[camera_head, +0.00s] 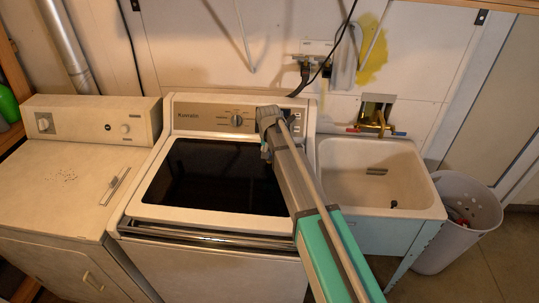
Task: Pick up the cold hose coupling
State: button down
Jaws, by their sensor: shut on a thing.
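My arm reaches up from the bottom edge across the right side of the washer, and its far joint is over the washer's control panel. I cannot make out my gripper's fingers, which seem hidden behind the arm. I cannot identify the cold hose coupling. A brass faucet (376,122) with a red end on its left and a blue end on its right is on the wall above the sink. A small dark object (393,205) lies in the sink near its front right corner; I cannot tell what it is.
The washer (165,214) with a dark lid stands in the middle, a dryer (60,185) at the left. The utility sink (432,190) is at the right, with a pale bin (460,235) beside it. A wall outlet box (312,55) with dark hoses is behind the washer.

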jog(key=shift+r, duration=0.2)
notch_tip(320, 180, up, 2)
jog(key=shift+p, duration=1.2)
jog(key=s+d+r+p, duration=0.8)
jog(key=s+r+p, duration=0.2)
jog(key=s, duration=0.1)
jog(key=shift+d+r+p, duration=0.3)
jog(key=shift+p, duration=0.05)
